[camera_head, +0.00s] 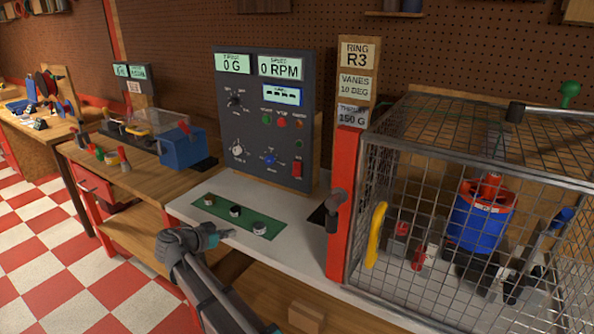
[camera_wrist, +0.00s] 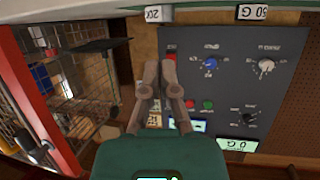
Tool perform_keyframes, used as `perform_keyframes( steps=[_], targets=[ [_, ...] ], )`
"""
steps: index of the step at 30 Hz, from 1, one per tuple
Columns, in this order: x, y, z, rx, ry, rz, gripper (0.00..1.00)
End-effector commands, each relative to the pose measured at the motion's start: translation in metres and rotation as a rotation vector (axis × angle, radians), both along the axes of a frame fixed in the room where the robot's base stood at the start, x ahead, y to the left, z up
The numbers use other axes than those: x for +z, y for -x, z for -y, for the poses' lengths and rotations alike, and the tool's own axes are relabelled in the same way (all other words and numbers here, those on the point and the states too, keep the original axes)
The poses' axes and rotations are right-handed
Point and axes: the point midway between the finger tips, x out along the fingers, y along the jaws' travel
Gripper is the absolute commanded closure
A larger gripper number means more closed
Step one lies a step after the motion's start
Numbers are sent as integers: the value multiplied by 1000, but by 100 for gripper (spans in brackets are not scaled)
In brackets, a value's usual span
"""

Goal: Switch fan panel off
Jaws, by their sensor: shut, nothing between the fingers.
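The fan panel (camera_head: 268,125) is an upright dark grey board behind the white bench top. Its displays read 0 G and 0 RPM, with a lit blue screen (camera_head: 282,95) below. A red switch (camera_head: 297,169) sits at its lower right; whether it is on or off is too small to tell. My gripper (camera_head: 230,234) is shut and empty over the bench's front, apart from the panel. The wrist view shows the panel (camera_wrist: 235,85) upside down on the right.
A green strip (camera_head: 208,206) with several round weights lies between my gripper and the panel. A red post (camera_head: 344,200) and a wire cage (camera_head: 430,200) around a blue rotor (camera_head: 478,222) stand to the right. A blue box (camera_head: 183,147) is at left.

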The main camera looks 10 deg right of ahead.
Motion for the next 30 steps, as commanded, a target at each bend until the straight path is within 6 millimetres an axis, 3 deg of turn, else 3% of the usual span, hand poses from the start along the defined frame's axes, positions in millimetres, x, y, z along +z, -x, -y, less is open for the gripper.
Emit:
perform_keyframes(
  steps=[20, 26, 30],
  targets=[
    [0, -1, 1, 2, 4, 1, 100],
    [7, -12, 13, 26, 56, 12, 100],
    [19, -29, 31, 67, 151, 23, 100]
  ],
)
